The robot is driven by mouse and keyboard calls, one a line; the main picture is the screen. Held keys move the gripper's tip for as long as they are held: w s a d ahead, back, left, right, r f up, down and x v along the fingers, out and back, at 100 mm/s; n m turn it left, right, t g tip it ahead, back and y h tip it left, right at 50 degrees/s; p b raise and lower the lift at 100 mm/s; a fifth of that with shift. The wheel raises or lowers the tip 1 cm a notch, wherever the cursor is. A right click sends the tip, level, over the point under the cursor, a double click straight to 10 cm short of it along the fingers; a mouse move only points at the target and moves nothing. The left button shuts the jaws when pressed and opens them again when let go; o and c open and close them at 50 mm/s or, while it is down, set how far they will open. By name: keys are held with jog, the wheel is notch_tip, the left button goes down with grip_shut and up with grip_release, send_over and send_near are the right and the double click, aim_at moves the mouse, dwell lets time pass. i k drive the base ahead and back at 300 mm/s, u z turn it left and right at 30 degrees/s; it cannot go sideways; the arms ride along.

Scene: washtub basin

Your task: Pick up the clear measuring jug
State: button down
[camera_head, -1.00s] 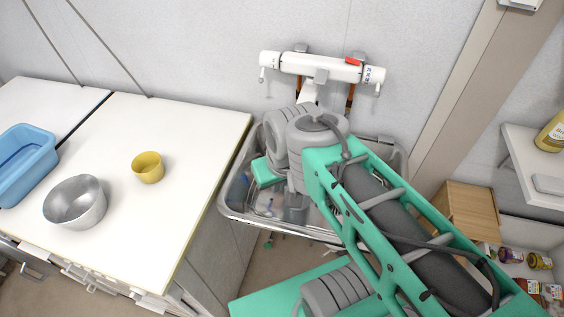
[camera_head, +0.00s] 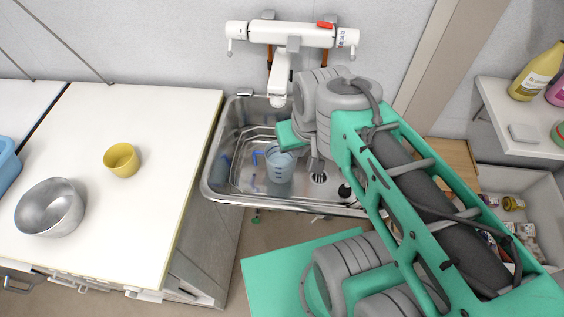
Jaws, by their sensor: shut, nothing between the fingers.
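The clear measuring jug (camera_head: 280,165) stands in the metal washtub basin (camera_head: 212,188), near its middle. It looks bluish and see-through, with dark marks on its side. A blue piece shows at its left, perhaps its handle. My gripper (camera_head: 317,166) points down into the basin just to the right of the jug, shut and empty. My grey wrist and green arm hide part of the jug's upper rim and the basin's right side. I cannot tell whether the gripper touches the jug.
A white wall tap (camera_head: 280,88) hangs over the back of the basin. The white counter (camera_head: 130,215) at left bears a yellow cup (camera_head: 121,160) and a metal bowl (camera_head: 49,208). A shelf (camera_head: 505,108) with bottles stands at right.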

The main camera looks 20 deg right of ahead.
aim_at(280, 167)
jog(key=u, duration=0.4)
jog(key=k, duration=0.4)
jog(key=u, duration=2.05)
jog(key=i, duration=0.5)
